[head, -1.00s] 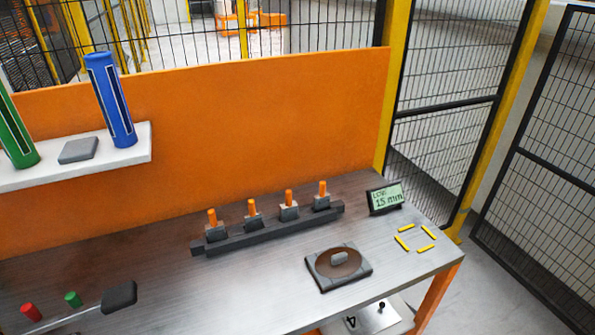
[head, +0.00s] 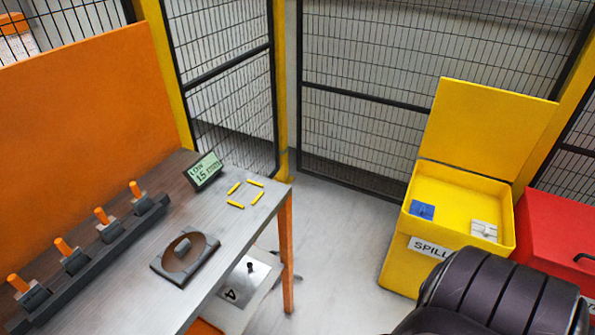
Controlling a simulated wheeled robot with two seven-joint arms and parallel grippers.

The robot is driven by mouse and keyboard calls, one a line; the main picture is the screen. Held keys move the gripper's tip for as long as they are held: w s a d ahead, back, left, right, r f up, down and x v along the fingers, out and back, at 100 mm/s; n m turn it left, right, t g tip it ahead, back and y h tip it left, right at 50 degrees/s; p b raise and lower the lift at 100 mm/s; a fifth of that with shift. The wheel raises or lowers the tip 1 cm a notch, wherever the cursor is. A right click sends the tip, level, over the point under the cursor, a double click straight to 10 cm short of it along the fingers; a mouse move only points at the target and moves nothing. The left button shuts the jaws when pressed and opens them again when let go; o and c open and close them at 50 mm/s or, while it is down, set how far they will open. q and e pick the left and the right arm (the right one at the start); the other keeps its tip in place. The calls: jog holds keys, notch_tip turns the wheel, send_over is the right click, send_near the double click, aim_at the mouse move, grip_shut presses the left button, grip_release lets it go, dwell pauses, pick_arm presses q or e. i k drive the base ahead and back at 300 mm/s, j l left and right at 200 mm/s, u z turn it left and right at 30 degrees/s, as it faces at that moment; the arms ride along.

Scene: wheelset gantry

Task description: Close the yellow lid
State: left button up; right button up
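The yellow lid (head: 484,125) stands raised and open at the back of a yellow bin (head: 400,255) labelled "SPILL", on the right of the head view. Inside the open bin lie a blue item (head: 422,209) and a white item (head: 484,230). A dark ribbed rounded part, which looks like my own arm, fills the bottom right corner and stands in front of the bin's lower right. Neither of my grippers shows in the view.
A red box (head: 556,238) stands right of the yellow bin. A metal workbench (head: 150,310) is on the left, with a small display (head: 204,171) and a dark round-holed fixture (head: 185,257). Clear floor (head: 335,230) lies between bench and bin; mesh fencing (head: 350,100) is behind.

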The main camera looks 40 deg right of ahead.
aim_at(489, 131)
jog(key=z, duration=2.6)
jog(key=i+l, duration=0.15)
